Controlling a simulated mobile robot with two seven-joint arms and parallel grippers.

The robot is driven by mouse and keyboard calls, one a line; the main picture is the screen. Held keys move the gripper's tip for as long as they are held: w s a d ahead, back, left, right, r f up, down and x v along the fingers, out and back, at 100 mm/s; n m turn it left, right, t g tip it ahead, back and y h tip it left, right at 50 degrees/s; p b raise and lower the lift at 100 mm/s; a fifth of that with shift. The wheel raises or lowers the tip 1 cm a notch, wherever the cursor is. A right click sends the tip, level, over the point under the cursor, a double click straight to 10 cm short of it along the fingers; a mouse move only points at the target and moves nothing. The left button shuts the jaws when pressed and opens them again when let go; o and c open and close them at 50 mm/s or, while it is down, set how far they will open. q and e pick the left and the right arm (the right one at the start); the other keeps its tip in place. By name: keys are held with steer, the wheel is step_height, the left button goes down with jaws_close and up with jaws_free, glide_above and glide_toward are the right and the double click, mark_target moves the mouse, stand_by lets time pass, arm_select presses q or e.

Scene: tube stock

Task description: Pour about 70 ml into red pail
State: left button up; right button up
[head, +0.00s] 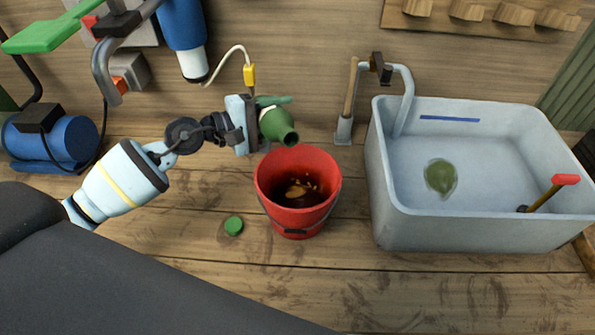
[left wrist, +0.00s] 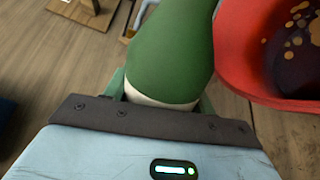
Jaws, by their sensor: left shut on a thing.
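A red pail (head: 299,216) stands on the wooden floor in the middle of the head view, with dark contents and lighter specks inside. My left gripper (head: 262,124) is shut on a green bottle (head: 280,126), just behind and left of the pail. The bottle is tilted, its open mouth facing down toward the pail's back rim. No stream shows from it. In the left wrist view the green bottle (left wrist: 170,50) fills the middle and the red pail (left wrist: 232,45) is at the right. A green cap (head: 233,226) lies left of the pail. My right gripper is not in view.
A grey sink (head: 480,235) with a tap (head: 404,95) and a red-handled tool (head: 563,180) is at the right. A wooden-handled tool (head: 351,95) stands behind the pail. A blue tank (head: 70,140) is at the left. The floor in front of the pail is clear.

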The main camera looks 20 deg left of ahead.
arm_select(q)
steer(key=shift+s+d+r+m, duration=0.2)
steer(key=shift+r+m, duration=0.1)
steer(key=shift+r, duration=0.1)
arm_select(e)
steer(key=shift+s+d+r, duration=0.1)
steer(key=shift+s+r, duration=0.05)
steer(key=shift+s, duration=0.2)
arm_select(q)
steer(key=shift+d+p, duration=0.1)
steer(key=shift+p, duration=0.2)
steer(key=shift+a, duration=0.25)
steer(key=shift+w+m, duration=0.1)
steer(key=shift+m, duration=0.2)
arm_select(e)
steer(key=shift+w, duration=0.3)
arm_select(q)
steer(key=shift+a, duration=0.1)
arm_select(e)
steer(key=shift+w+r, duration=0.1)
arm_select(q)
steer(key=shift+m, duration=0.3)
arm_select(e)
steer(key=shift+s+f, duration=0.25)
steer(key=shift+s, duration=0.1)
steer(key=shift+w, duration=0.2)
